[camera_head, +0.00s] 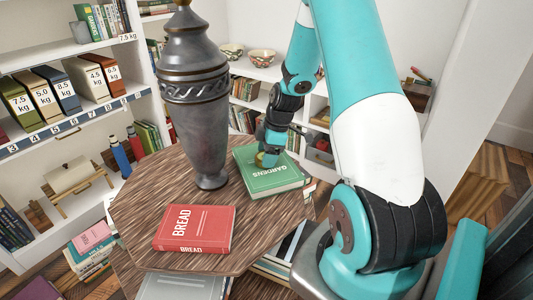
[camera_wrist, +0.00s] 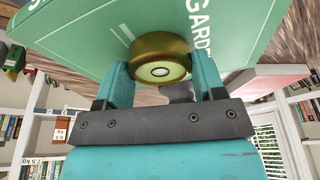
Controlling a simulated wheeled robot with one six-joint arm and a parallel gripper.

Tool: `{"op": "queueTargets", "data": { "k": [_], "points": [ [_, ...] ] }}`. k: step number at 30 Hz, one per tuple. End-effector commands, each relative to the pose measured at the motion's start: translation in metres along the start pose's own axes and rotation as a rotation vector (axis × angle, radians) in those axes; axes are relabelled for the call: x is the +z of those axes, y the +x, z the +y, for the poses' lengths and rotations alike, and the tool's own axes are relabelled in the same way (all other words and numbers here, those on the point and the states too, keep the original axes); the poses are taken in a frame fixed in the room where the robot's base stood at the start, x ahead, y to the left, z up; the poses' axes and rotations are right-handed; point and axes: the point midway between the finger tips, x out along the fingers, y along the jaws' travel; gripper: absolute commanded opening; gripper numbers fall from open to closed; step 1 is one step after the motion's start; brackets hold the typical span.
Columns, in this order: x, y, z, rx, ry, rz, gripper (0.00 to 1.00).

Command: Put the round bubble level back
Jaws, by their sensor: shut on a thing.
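The round bubble level (camera_wrist: 160,48) is a brass-coloured disc with a pale vial face in the wrist view. It sits between the two fingers of my gripper (camera_wrist: 162,82), which is shut on it. In the head view the level (camera_head: 261,160) shows as a small brass edge, partly hidden by my gripper (camera_head: 268,156). Both are at the green GARDENS book (camera_head: 268,182), over its far left part. The level is at or just above the cover; I cannot tell whether it touches.
A tall dark urn (camera_head: 196,110) stands on the wooden table (camera_head: 140,205), close left of the green book. A red BREAD book (camera_head: 195,228) lies at the front. Shelves with weight-labelled binders (camera_head: 60,90) stand at left. Bare tabletop shows left of the urn.

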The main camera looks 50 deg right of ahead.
Motion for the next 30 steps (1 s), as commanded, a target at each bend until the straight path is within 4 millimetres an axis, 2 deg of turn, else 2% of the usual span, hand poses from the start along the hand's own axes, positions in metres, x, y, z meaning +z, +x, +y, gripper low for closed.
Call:
{"op": "queueTargets", "data": {
  "k": [7, 8, 11, 19, 23, 26, 30],
  "points": [
    [0.001, 0.003, 0.000, 0.001, 0.000, 0.000, 0.33],
    [0.001, 0.003, 0.000, 0.000, 0.000, 0.000, 0.65],
    [0.000, 0.002, 0.000, 0.001, 0.000, 0.000, 0.88],
    [0.000, 0.001, 0.000, 0.001, 0.000, 0.000, 0.89],
    [0.000, -0.007, 0.001, 0.004, 0.000, 0.000, 0.89],
    [0.000, -0.024, 0.001, 0.007, 0.001, 0.000, 0.89],
    [0.000, -0.055, 0.001, 0.007, 0.000, 0.000, 0.89]
  ]
}}
